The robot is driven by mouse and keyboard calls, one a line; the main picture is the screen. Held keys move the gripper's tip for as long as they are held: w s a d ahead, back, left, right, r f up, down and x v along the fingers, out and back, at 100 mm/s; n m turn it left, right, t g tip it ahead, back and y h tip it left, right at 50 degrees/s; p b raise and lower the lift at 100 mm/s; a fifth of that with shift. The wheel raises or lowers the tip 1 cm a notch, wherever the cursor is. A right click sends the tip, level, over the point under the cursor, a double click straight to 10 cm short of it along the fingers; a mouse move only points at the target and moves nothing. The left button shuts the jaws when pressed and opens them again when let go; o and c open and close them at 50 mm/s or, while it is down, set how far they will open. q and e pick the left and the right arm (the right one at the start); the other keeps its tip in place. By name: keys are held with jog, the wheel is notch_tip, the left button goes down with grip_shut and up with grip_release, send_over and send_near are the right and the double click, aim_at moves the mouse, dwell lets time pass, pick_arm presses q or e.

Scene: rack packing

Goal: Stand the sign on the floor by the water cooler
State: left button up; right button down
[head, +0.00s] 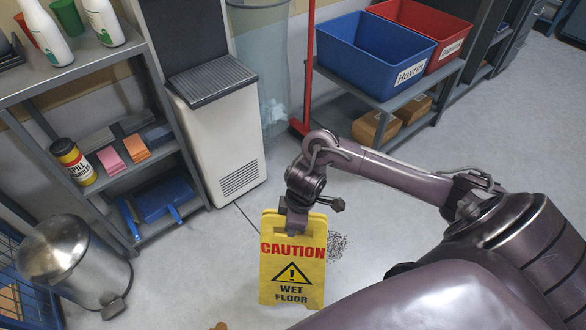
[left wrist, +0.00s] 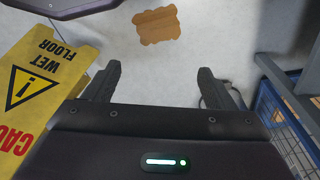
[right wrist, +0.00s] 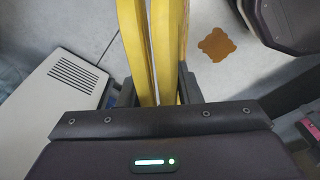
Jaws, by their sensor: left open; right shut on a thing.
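The yellow wet-floor sign (head: 292,268) hangs upright below my right gripper (head: 298,214), which is shut on its top edge. It is in front of the white water cooler (head: 222,135), slightly to its right. I cannot tell whether its feet touch the floor. In the right wrist view the sign's two yellow panels (right wrist: 150,45) run away between the fingers (right wrist: 157,88), with the cooler (right wrist: 60,100) at left. My left gripper (left wrist: 160,88) is open and empty; the sign (left wrist: 35,85) is left of it in that view. The left gripper is outside the head view.
A brown spill (left wrist: 157,25) lies on the floor; a dark scribble-like patch (head: 338,246) is beside the sign. A steel pedal bin (head: 72,262) and a shelf rack (head: 85,60) stand left. A red-handled broom (head: 307,70) and a rack with blue (head: 370,60) and red bins stand behind.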

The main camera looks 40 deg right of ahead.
aim_at(294, 258)
notch_tip(294, 258, down, 8)
jog(key=b, duration=0.3)
jog(key=shift+f, duration=0.15)
jog(key=c, duration=1)
grip_release()
jog(key=shift+c, duration=0.2)
pick_arm(q)
jog(key=shift+m+t+h, duration=0.4)
jog(key=shift+t+h, duration=0.1)
jog(key=shift+t, duration=0.2)
jog(key=d+r, duration=0.1)
jog(key=r, duration=0.1)
jog(key=d+r, duration=0.1)
jog(key=r, duration=0.1)
jog(key=shift+w+d, duration=0.2)
jog(key=shift+d, duration=0.1)
